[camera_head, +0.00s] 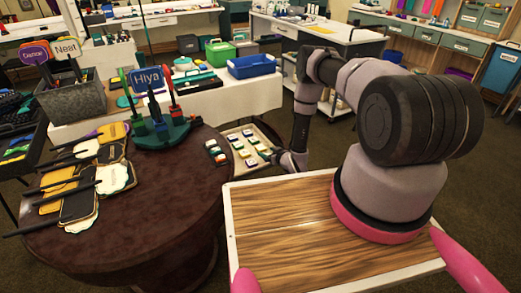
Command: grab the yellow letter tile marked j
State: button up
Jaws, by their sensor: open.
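A pale tray (236,133) of small letter tiles (246,153) lies past the right edge of the round brown table. Some tiles look yellowish, others green, white or dark. The letters are too small to read, so I cannot tell which tile is marked j. My gripper (270,156) is small and dark in this view, low at the tray's right side, close to the tiles. It is open, and I see nothing held in it. Whether it touches a tile cannot be told. My forearm hides what lies just right of the tray.
A grey bin (75,103) of signs stands behind. A white table (235,100) carries a blue basket (252,66).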

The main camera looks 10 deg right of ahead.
aim_at(262, 148)
jog(key=x, duration=0.4)
jog(key=shift+w+r, duration=0.15)
jog(key=shift+w, duration=0.2)
jog(key=c, duration=1.1)
